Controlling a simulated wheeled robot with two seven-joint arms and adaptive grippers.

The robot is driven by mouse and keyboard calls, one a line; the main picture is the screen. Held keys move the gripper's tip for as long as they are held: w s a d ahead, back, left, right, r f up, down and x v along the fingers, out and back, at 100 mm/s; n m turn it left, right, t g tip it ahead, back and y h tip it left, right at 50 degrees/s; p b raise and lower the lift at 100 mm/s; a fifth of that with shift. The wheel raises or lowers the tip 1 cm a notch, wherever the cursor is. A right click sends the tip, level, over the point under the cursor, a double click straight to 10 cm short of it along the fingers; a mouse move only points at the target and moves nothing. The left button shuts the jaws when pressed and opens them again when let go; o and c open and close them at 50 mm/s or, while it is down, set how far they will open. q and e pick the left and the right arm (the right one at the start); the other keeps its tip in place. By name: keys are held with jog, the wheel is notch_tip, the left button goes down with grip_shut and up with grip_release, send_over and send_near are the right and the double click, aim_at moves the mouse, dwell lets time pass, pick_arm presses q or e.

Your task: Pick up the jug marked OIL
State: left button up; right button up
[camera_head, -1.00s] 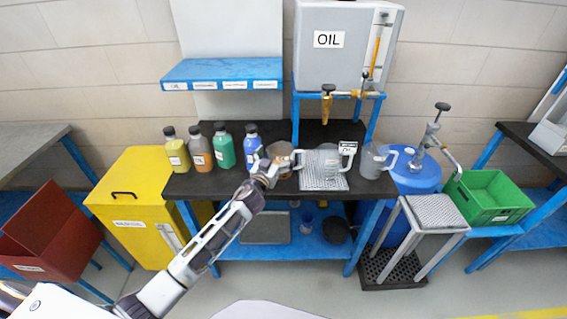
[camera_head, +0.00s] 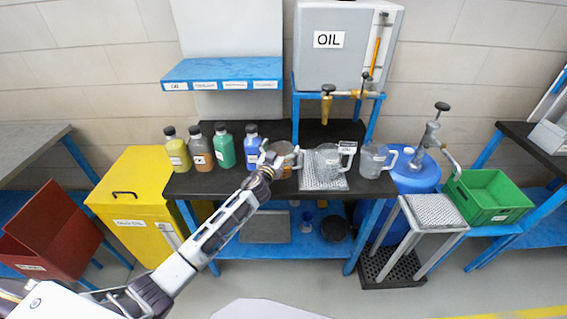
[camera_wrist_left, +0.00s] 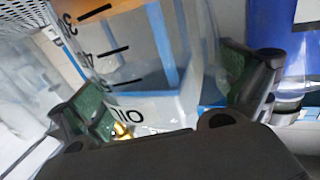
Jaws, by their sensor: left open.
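The jug marked OIL (camera_wrist_left: 150,92) fills the middle of the left wrist view. It is clear, with black level marks and the letters OIL upside down in that picture. In the head view this jug (camera_head: 284,153) stands on the dark bench, left of the mesh mat, its handle to the right. My left gripper (camera_head: 271,158) is at its near left side and partly covers it. In the left wrist view my left gripper (camera_wrist_left: 172,95) is open, with a green-padded finger on either side of the jug. Whether a pad touches it, I cannot tell. My right gripper is out of view.
Close left of the gripper stands a blue bottle (camera_head: 252,149), with several others beyond it. A second clear jug (camera_head: 326,160) stands on the mesh mat (camera_head: 325,183), a third (camera_head: 373,160) farther right. A brass tap (camera_head: 327,102) hangs above.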

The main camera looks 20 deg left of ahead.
pick_arm(q)
jog(key=shift+c, duration=0.7)
jog(key=c, duration=1.4)
jog(key=shift+o, duration=0.2)
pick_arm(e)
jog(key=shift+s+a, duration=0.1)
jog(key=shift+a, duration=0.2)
pick_arm(q)
jog(key=shift+r, duration=0.1)
